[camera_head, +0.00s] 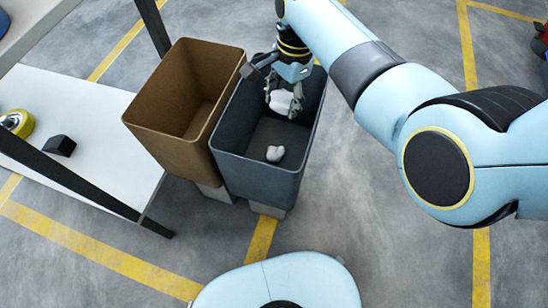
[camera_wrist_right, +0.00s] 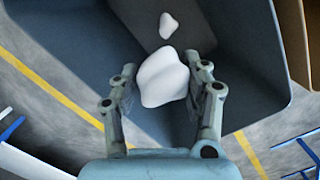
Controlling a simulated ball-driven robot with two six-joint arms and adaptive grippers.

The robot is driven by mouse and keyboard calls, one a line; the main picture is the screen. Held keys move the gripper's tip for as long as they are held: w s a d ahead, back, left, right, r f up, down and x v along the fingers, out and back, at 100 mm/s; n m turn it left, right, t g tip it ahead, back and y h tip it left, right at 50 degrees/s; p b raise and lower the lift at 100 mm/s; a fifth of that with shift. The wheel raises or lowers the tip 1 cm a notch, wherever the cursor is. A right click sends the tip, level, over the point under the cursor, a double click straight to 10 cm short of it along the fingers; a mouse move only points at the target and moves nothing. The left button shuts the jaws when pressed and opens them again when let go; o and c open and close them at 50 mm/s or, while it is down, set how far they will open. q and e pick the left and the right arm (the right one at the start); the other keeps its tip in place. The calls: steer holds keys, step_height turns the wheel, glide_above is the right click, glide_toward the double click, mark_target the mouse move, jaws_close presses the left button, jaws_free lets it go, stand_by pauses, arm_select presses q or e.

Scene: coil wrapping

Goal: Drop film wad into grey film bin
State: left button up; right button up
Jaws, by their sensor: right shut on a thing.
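My right gripper (camera_head: 284,101) is over the opening of the grey film bin (camera_head: 262,180), near its far side. It is shut on a white film wad (camera_head: 279,98), which also shows between the fingers in the right wrist view (camera_wrist_right: 163,78). A second, smaller white wad (camera_head: 275,153) lies inside the grey bin and also shows beyond the held one in the right wrist view (camera_wrist_right: 168,25). My left gripper is in neither view.
A brown bin (camera_head: 165,150) stands close against the grey bin on its left. A white shelf (camera_head: 85,110) at the left bears a yellow roll (camera_head: 18,122) and a small black block (camera_head: 60,145). Yellow lines mark the grey floor, which is open in front of the bins.

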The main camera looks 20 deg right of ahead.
steer(key=o, duration=1)
steer(key=r, duration=0.4)
steer(key=d+r, duration=0.1)
steer(key=r, duration=0.7)
steer(key=shift+w+d, duration=0.15)
steer(key=shift+w, duration=0.1)
